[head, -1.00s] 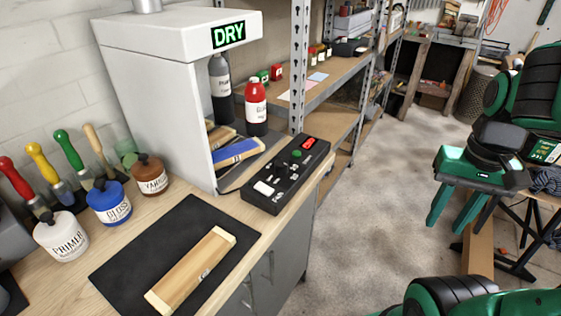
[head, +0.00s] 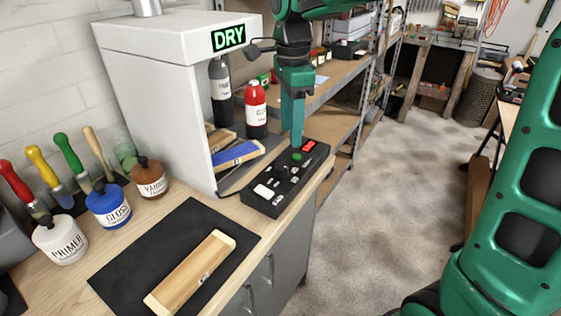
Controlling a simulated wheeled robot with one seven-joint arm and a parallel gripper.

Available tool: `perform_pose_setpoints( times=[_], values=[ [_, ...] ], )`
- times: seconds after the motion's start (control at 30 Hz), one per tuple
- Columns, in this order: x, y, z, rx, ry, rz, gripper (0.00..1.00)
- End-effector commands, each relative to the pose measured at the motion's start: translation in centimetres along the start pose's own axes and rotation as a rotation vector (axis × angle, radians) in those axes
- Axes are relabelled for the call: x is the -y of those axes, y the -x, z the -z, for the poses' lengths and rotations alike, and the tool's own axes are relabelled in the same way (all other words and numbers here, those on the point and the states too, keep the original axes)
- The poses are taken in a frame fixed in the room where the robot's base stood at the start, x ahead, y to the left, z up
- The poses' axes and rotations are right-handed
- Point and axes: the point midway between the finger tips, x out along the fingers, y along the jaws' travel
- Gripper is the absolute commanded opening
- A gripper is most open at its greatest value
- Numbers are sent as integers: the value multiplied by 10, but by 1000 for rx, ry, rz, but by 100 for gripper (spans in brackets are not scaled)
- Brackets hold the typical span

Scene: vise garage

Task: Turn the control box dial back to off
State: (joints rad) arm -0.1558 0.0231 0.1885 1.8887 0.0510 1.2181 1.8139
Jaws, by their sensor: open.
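The black control box (head: 270,203) sits on the bench in front of the white booth, with a red display (head: 309,146), a green button, a white switch and small knobs on its top. A round black dial (head: 281,170) shows near its middle; its pointer direction is too small to read. My gripper (head: 297,150) points down over the far end of the box, at or just above the green button (head: 296,156). It is open, though its fingers line up in this view and the gap is hidden. I cannot tell whether it touches the box.
The white booth (head: 150,90) with a lit DRY sign (head: 229,36) holds bottles and wood blocks. A black mat (head: 130,265) with a wood block (head: 190,272) lies in front. Paint jars (head: 108,204) and brushes stand left. Metal shelving (head: 345,75) rises behind the box.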

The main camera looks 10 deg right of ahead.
Motion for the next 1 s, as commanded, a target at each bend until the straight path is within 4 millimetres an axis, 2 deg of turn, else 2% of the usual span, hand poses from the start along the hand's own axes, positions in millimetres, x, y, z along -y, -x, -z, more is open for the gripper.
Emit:
perform_pose_setpoints(
  times=[0.1,0.27,0.7,0.83,1.0],
  values=[
    [6,1,-18,7,-39,-2,47],
    [7,-7,-22,8,-54,-5,47],
    [6,-78,-21,8,-54,-6,47],
    [6,-94,-21,8,-53,-5,47],
    [6,-105,-22,9,-53,-3,47]
  ],
)
